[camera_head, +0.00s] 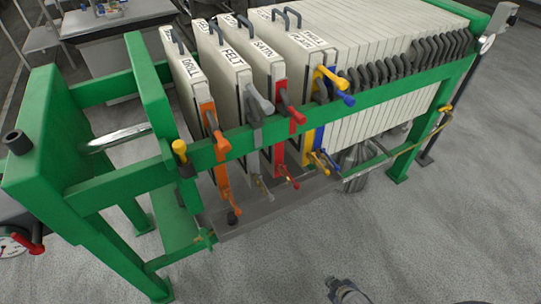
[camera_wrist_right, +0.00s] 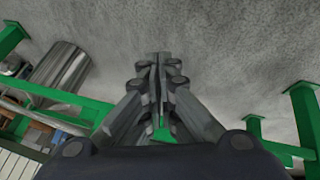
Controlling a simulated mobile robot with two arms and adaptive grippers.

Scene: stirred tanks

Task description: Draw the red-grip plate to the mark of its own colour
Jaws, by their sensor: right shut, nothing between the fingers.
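The red-grip plate (camera_head: 262,72) is a pale upright plate labelled SATIN, in the green press frame in the head view. Its red grip (camera_head: 290,112) sticks out over the near green rail, and a red strip (camera_head: 279,150) runs down its near edge. I cannot make out a separate red mark on the rail. My right gripper (camera_head: 347,290) shows at the bottom edge of the head view, well apart from the plate. In the right wrist view its fingers (camera_wrist_right: 160,62) are together and empty, over grey floor. My left gripper is not in view.
An orange-grip plate (camera_head: 186,75) labelled DRILL and a grey-grip FELT plate (camera_head: 226,70) stand left of the red one. Yellow (camera_head: 331,77) and blue (camera_head: 342,97) grips stand right, before a packed stack. The near green rail (camera_head: 360,110) crosses in front. Floor before it is clear.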

